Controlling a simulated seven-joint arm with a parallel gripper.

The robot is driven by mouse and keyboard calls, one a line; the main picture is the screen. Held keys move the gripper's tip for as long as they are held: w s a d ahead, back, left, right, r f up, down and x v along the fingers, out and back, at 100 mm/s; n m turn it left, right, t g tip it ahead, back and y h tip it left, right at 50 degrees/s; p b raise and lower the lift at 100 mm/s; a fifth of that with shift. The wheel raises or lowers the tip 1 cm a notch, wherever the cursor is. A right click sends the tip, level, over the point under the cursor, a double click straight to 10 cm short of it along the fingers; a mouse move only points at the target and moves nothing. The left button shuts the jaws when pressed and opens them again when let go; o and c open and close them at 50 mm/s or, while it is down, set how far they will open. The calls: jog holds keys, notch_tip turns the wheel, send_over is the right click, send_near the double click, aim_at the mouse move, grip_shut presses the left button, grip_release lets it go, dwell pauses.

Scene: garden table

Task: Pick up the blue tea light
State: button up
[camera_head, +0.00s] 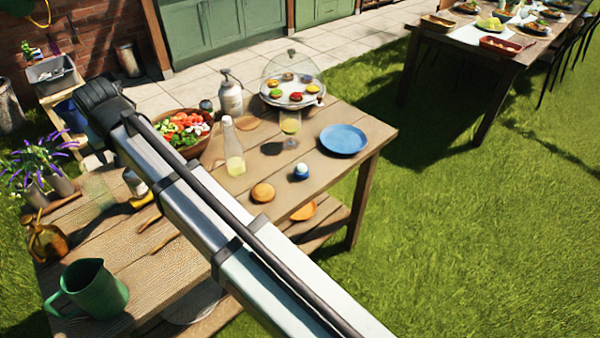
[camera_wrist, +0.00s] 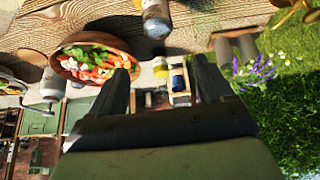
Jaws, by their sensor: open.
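A small round blue-and-white thing, which looks like the blue tea light (camera_head: 301,172), sits on the wooden table (camera_head: 330,178) towards its right side, in front of a blue plate (camera_head: 343,138). I cannot make it out in the wrist view. My gripper (camera_wrist: 161,66) is open in the wrist view, with nothing between its fingers. In the head view my arm reaches across the table to the far left, well away from the tea light, and its fingers cannot be made out there.
A salad bowl (camera_head: 184,128), a glass bottle (camera_head: 233,150), a stemmed glass (camera_head: 290,126) and a domed tray (camera_head: 318,95) stand behind the tea light. A bun (camera_head: 263,192) lies to its left. A green jug (camera_head: 90,288) stands front left. Bare wood surrounds the tea light.

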jog(key=w+d+m+g+h, duration=0.1)
jog(key=w+d+m, duration=0.5)
jog(key=d, duration=0.3)
jog(key=w+d+m+h, duration=0.2)
jog(key=w+d+m, duration=0.35)
jog(key=d, duration=0.45)
jog(key=m+g+h, duration=0.1)
jog(key=m+g, duration=0.2)
jog(key=m, duration=1.2)
send_over(301, 165)
notch_tip(301, 165, down, 7)
jog(key=f, duration=0.9)
jog(key=shift+s+a+f, duration=0.15)
jog(key=shift+s+a, duration=0.05)
jog(key=shift+a, duration=0.1)
jog(key=shift+w+d+f, duration=0.1)
jog(key=shift+d+f, duration=0.05)
jog(key=shift+f, duration=1.2)
jog(key=shift+w+d+f, duration=0.1)
jog(key=shift+f, duration=1.25)
jog(key=shift+c, duration=0.5)
jog(key=c, duration=1)
jog(key=shift+r, duration=0.1)
